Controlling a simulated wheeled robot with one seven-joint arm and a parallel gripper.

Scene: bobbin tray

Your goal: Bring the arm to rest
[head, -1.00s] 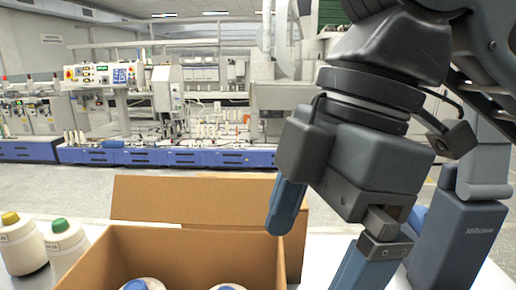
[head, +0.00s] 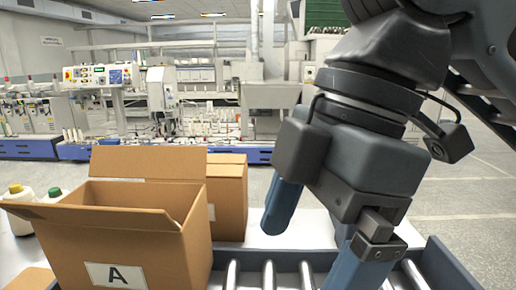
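My gripper (head: 318,232) hangs at the right of the head view, pointing down, with its two blue fingers spread wide apart. Nothing shows between the fingers. It is to the right of the open cardboard box marked A (head: 195,240), apart from it in the picture, and appears above a roller conveyor (head: 268,275). My arm fills the upper right. The lower fingertip is cut off by the bottom edge of the frame.
A second cardboard box (head: 228,190) stands behind box A. A dark conveyor side rail (head: 445,270) is at lower right. Machines line the back.

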